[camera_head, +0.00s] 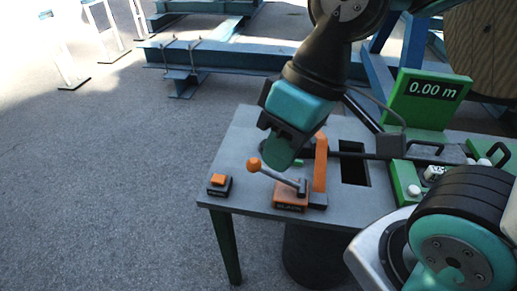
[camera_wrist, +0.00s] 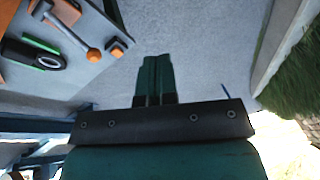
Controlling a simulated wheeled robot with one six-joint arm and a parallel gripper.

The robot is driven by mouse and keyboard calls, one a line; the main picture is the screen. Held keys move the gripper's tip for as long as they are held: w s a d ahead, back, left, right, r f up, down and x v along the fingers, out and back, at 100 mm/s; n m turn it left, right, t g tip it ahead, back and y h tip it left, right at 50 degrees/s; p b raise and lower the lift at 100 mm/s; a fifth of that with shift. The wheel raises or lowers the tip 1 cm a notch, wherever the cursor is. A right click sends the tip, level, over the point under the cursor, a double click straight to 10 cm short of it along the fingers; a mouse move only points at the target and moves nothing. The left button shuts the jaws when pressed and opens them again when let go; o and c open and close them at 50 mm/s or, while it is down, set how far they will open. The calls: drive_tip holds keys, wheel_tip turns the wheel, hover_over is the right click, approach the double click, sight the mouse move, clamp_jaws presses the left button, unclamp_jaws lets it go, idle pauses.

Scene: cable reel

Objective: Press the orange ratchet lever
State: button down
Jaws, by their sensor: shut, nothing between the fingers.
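The ratchet lever has an orange ball knob (camera_head: 254,164) on a grey rod that slopes down to an orange base (camera_head: 290,196) on the grey table. The orange knob also shows in the wrist view (camera_wrist: 94,55), at the upper left, apart from the fingers. My gripper (camera_head: 277,160) is above the table, close to the lever in the head view, with its teal fingers pointing down. In the wrist view my gripper (camera_wrist: 156,62) is shut with the fingers together and nothing between them. Contact with the lever cannot be made out in the head view.
A small orange button (camera_head: 218,180) on a dark box sits at the table's left corner. An orange upright (camera_head: 320,165) stands beside the lever base. A green display (camera_head: 430,98) reads 0.00 m. The grey table (camera_head: 240,140) has a dark slot to the right.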

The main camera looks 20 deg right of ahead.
drive_tip(key=w+d+m+h+p, duration=0.15)
drive_tip(key=w+m+p, duration=0.25)
drive_tip(key=w+m, duration=0.5)
drive_tip(key=m+p, duration=0.3)
drive_tip(key=m, duration=0.2)
hover_over(255, 159)
drive_tip(key=w+d, duration=0.1)
drive_tip(key=d, duration=0.2)
drive_tip(key=d+x, duration=0.1)
drive_tip(key=x, duration=0.3)
drive_tip(key=shift+a+f+g+h, duration=0.1)
drive_tip(key=shift+f+g+h, duration=0.1)
drive_tip(key=shift+g+h, duration=0.2)
drive_tip(key=shift+f, duration=0.1)
drive_tip(key=a+f+p, duration=0.1)
drive_tip(key=f, duration=0.3)
drive_tip(key=f+p, duration=0.1)
drive_tip(key=f, duration=0.4)
drive_tip(key=s+a+f+p, duration=0.1)
drive_tip(key=f, duration=0.3)
drive_tip(key=shift+a+f, duration=0.3)
drive_tip(key=shift+a, duration=0.05)
drive_tip(key=shift+f, duration=0.1)
